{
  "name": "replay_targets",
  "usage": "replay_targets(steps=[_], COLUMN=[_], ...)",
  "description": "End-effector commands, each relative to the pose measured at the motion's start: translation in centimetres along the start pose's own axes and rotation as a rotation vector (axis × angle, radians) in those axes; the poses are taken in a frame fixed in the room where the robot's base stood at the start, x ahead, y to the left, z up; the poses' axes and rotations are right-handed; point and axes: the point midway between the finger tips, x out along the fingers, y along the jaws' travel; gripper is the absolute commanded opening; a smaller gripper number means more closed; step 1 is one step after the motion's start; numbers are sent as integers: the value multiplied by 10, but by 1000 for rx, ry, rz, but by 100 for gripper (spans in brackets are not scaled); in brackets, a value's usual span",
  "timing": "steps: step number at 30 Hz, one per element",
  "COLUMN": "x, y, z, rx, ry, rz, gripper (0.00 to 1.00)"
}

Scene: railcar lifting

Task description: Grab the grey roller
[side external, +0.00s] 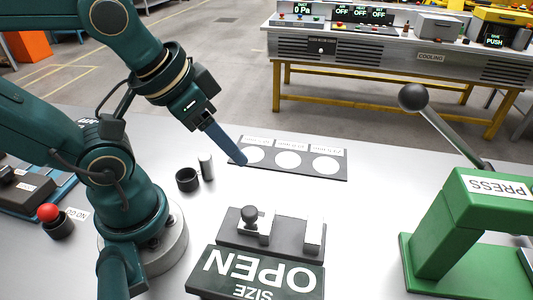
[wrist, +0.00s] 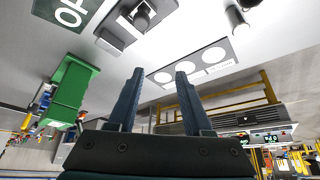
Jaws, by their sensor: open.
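The grey roller (side external: 206,167) stands upright on the light table, beside a small black cup (side external: 187,179). In the wrist view the roller (wrist: 238,21) is at the top right, next to the dark cup (wrist: 250,3). My gripper (side external: 241,161) is to the right of the roller in the side view, above the dark plate with three white circles. In the wrist view my gripper (wrist: 160,71) has its two blue fingers apart with nothing between them. The roller is outside the fingers.
The dark plate (side external: 340,171) lies behind a grey clamp fixture (side external: 231,231) with a black knob and an OPEN SIZE sign (side external: 262,273). A green press (side external: 447,232) with a long lever stands at right. A red button (side external: 48,212) is at left.

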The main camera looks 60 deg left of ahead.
Motion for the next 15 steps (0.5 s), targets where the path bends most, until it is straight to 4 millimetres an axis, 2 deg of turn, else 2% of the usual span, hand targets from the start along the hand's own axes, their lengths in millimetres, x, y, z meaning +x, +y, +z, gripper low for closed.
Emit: replay_targets(steps=[5, 6, 7, 15], x=[0, 0, 0, 0], y=[0, 0, 0, 0], z=[0, 0, 0, 0], rx=[0, 0, 0, 1], ry=[0, 0, 0, 0], rz=[0, 0, 0, 0], gripper=[50, 65, 71, 71])
